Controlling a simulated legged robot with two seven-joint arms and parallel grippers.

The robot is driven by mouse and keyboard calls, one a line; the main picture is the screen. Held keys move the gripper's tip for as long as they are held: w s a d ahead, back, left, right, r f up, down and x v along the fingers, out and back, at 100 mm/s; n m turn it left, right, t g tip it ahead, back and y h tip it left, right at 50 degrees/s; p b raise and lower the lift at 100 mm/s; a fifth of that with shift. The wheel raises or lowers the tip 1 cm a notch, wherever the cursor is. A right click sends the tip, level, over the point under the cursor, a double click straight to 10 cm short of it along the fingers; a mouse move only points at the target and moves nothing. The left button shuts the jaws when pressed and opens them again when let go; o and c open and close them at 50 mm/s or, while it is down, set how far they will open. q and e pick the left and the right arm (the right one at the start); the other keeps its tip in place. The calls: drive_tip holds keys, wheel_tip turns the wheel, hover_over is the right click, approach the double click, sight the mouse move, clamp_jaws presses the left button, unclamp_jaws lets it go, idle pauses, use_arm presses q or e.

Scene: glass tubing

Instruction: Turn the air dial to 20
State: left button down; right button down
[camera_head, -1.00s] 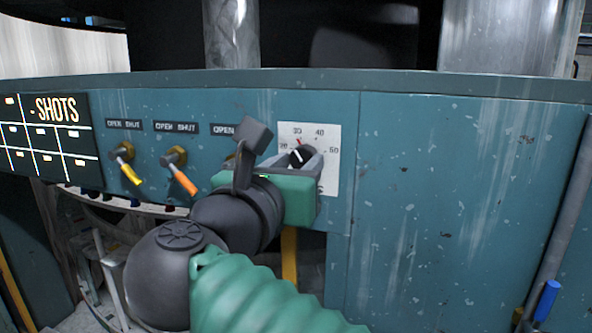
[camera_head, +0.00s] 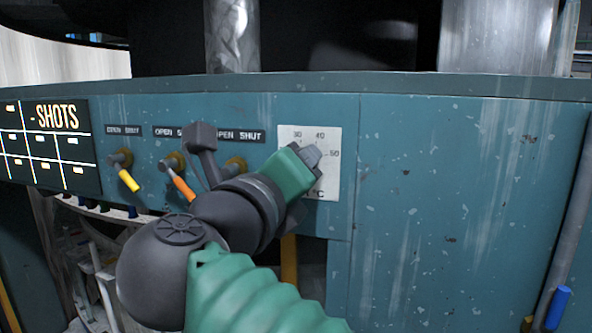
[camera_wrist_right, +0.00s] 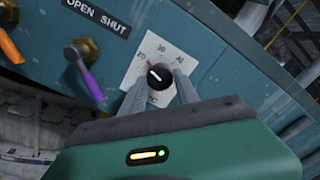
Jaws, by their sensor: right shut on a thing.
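The air dial is a black round knob (camera_wrist_right: 159,76) on a white scale plate (camera_head: 328,136) marked 30, 40 and 50 in the head view. The right wrist view also shows the 20, with a small red mark near the knob's upper left. The knob's white pointer line faces up-left, toward the 20 side; its exact reading is too small to tell. My right gripper (camera_wrist_right: 159,92) is shut on the knob, one finger at each side. In the head view my right gripper (camera_head: 311,158) hides the knob. My left gripper is not in view.
Left of the plate are valves with yellow (camera_head: 129,180), orange (camera_head: 183,188) and purple (camera_wrist_right: 92,87) handles. A dark SHOTS board (camera_head: 50,145) is at the far left. The teal panel (camera_head: 450,200) right of the dial is bare. A blue-handled valve (camera_head: 557,307) is at lower right.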

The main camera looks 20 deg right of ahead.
drive_tip(key=shift+r, duration=0.1)
idle(0.3)
drive_tip(key=c, duration=1.2)
unclamp_jaws()
drive_tip(key=shift+o, duration=1.4)
drive_tip(key=shift+w, duration=0.2)
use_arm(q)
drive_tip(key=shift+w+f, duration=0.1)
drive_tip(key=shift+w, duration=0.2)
use_arm(e)
drive_tip(key=shift+w+d+f, duration=0.1)
drive_tip(key=shift+w+f, duration=0.1)
use_arm(q)
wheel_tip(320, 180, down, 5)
drive_tip(key=b, duration=0.4)
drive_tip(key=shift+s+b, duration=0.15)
drive_tip(key=shift+b, duration=0.25)
use_arm(e)
drive_tip(key=v, duration=1.6)
drive_tip(key=shift+s+a, duration=0.25)
drive_tip(key=shift+a, duration=0.15)
